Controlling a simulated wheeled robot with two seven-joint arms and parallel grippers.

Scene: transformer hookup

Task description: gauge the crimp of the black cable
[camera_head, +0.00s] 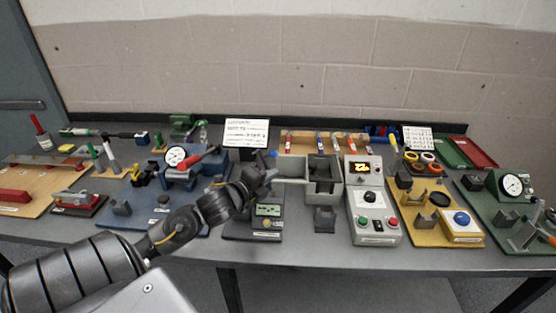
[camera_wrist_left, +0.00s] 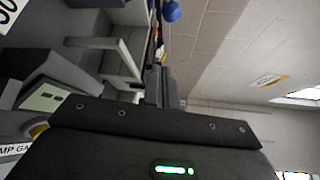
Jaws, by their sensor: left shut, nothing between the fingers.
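My left gripper (camera_head: 268,178) is shut and empty, above and behind the crimp gauge, at the left side of a grey box-like fixture. Its fingers (camera_wrist_left: 165,88) show edge-on in the left wrist view. The crimp gauge (camera_head: 268,210) is a dark block with a small greenish display and a yellow button. It also shows in the left wrist view (camera_wrist_left: 62,88), beside a label partly reading "MP GA". I cannot pick out the black cable or its crimp with certainty in either view. My right gripper is in neither view.
The grey fixture (camera_head: 322,170) stands close right of the gripper, with a control box (camera_head: 371,205) beyond it. A blue station with a dial (camera_head: 175,155) is to the left. A white sign (camera_head: 246,132) stands behind. The table's front strip is mostly clear.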

